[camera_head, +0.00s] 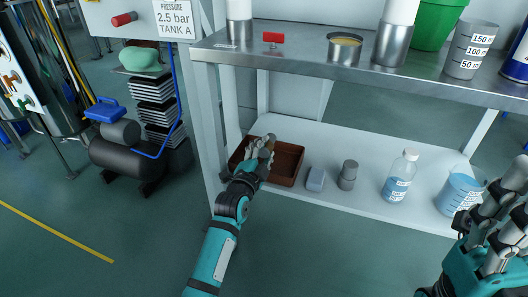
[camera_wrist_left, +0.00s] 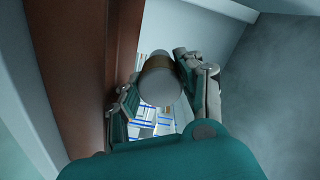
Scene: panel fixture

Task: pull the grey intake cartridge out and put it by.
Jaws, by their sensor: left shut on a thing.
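My left gripper (camera_head: 262,157) reaches over the brown tray (camera_head: 289,164) on the lower shelf. In the left wrist view its fingers (camera_wrist_left: 159,90) are shut on the grey intake cartridge (camera_wrist_left: 160,86), a round grey piece with a brownish band. The cartridge is mostly hidden by the fingers in the head view. The tray wall (camera_wrist_left: 123,45) rises beside the gripper in the wrist view; I cannot tell whether the cartridge touches the tray. My right gripper (camera_head: 508,190) is at the lower right, partly cut off, and its opening is unclear.
The steel upper shelf (camera_head: 290,60) overhangs the tray. A black compressor (camera_head: 130,158) stands at left.

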